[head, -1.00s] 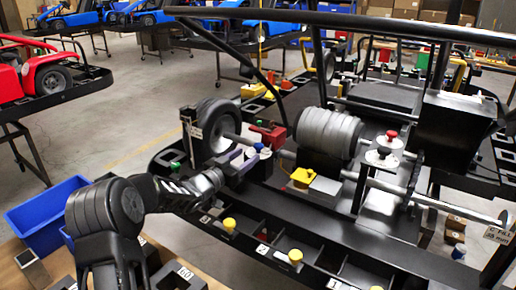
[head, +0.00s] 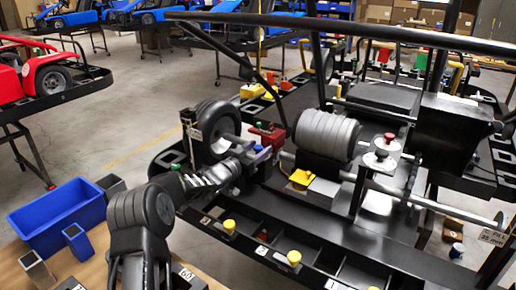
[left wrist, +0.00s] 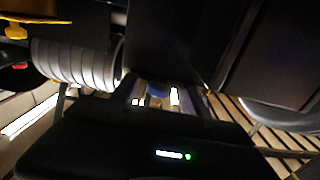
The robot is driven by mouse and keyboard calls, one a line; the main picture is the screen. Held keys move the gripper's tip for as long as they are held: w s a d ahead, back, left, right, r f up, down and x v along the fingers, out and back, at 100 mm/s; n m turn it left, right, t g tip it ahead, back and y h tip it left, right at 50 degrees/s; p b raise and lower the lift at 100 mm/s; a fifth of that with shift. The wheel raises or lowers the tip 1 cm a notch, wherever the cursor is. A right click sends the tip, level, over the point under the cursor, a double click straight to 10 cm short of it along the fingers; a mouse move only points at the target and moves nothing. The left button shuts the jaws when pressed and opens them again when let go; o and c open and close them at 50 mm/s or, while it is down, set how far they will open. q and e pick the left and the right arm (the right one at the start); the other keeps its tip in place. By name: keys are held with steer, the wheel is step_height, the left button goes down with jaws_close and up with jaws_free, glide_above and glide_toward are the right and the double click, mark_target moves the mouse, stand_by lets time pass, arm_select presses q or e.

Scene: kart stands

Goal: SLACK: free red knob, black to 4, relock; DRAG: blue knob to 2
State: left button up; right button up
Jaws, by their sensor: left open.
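My left gripper (head: 255,156) is in the middle of the head view, beside the large upright wheel. Its fingers are open around or just above a small blue knob (left wrist: 157,88), seen between them in the left wrist view. Contact cannot be told. In the head view the fingers largely hide that knob. A red knob (head: 390,136) stands above a white disc to the right of the grey ribbed roller. A dark knob (head: 381,154) sits on a second white disc just in front of it. Scale numbers are too small to read. My right gripper is not in view.
The grey ribbed roller (head: 327,134) and black wheel (head: 213,130) flank the gripper. A red block (head: 268,136) stands behind it and a yellow block (head: 301,178) to its right. Yellow knobs (head: 294,257) line the front rail. A blue bin (head: 58,217) is at left.

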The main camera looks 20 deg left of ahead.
arm_select(q)
steer(key=shift+c, duration=0.2)
jaws_close()
stand_by(0.4)
